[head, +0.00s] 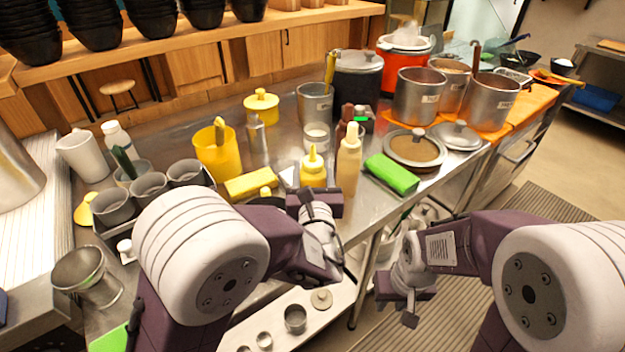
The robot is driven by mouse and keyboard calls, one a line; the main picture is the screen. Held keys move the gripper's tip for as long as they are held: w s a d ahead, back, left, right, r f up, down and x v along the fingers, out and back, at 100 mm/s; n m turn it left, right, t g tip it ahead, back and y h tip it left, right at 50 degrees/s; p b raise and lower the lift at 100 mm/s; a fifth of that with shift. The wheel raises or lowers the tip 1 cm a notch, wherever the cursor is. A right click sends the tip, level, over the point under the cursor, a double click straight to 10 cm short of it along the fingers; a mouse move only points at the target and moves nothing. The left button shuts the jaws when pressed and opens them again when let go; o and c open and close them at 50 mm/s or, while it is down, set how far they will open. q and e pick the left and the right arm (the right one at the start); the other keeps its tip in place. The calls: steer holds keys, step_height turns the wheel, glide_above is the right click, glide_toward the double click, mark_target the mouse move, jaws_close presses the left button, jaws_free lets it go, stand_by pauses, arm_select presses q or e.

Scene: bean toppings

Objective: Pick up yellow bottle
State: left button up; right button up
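A yellow squeeze bottle (313,172) with a pointed yellow cap stands upright on the steel counter, near its front edge. A paler, tan-filled squeeze bottle (349,165) stands close to its right. My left gripper (316,202) is just in front of the yellow bottle and overlaps its base in the head view. Its fingertips do not show clearly, so its opening and any contact with the bottle cannot be told. My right gripper (398,308) hangs low over the floor in front of the counter, its fingers apart and nothing between them.
A dark red bottle (344,122) stands behind the pale one. A yellow block (251,183) and yellow container (216,152) are to the left, a green block (392,173) and lidded pan (416,148) to the right. Steel pots (418,96) stand farther back.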

arm_select(q)
step_height(320, 180, up, 10)
steer(key=p, duration=0.2)
steer(key=shift+p, duration=0.35)
steer(key=o, duration=0.4)
steer(key=shift+f, duration=0.1)
steer(key=shift+c, duration=1.1)
